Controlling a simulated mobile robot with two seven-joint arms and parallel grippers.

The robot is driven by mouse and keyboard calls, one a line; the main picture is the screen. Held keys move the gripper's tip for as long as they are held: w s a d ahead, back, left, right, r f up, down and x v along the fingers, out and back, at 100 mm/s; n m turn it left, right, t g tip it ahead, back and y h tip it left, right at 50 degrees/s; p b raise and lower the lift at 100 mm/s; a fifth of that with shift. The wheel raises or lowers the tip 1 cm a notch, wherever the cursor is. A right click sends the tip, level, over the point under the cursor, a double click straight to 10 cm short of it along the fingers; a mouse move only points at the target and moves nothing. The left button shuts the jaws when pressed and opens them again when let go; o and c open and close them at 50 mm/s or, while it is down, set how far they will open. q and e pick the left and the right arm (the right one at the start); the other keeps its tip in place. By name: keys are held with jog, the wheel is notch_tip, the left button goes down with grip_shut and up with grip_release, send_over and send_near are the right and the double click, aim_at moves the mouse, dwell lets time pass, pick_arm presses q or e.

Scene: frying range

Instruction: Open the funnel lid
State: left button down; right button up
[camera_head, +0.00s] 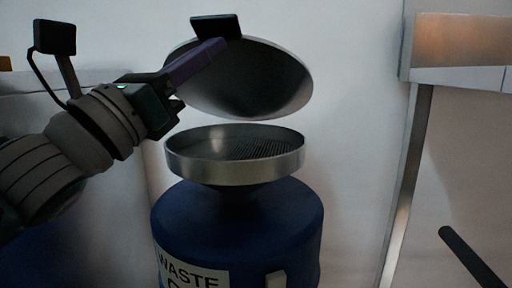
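The funnel lid (255,82) is a round metal disc, raised and tilted well above the funnel. A black handle block (217,27) sits at its upper edge. The metal funnel (235,170) with a perforated strainer inside sits on a blue waste drum (240,228). My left gripper (222,45) comes in from the left, with its purple fingers reaching over the lid's upper left edge just below the handle. I cannot tell whether the fingers touch the lid or how far apart they are. My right gripper does not show.
A pale wall (350,120) stands behind the drum. A metal frame or counter (455,45) with an upright post is at the right. A dark bar (472,258) shows at the lower right. A grey unit (100,200) stands left of the drum.

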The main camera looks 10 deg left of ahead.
aim_at(201, 23)
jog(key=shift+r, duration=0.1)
pick_arm(q)
jog(key=shift+w+r+p, duration=0.25)
jog(key=shift+w+r, duration=0.3)
jog(key=shift+r, duration=0.25)
jog(key=shift+w+r+p, duration=0.25)
jog(key=shift+w+r, duration=0.3)
jog(key=shift+r, duration=0.2)
jog(key=shift+w+r+p, duration=0.25)
jog(key=shift+w+r, duration=0.3)
jog(key=shift+r, duration=0.25)
jog(key=shift+w+r, duration=0.1)
jog(key=shift+w, duration=0.05)
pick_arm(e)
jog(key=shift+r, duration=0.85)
pick_arm(q)
jog(key=shift+d, duration=0.1)
jog(key=shift+w+r+b, duration=0.3)
jog(key=shift+w+r, duration=1.5)
jog(key=shift+w, duration=0.3)
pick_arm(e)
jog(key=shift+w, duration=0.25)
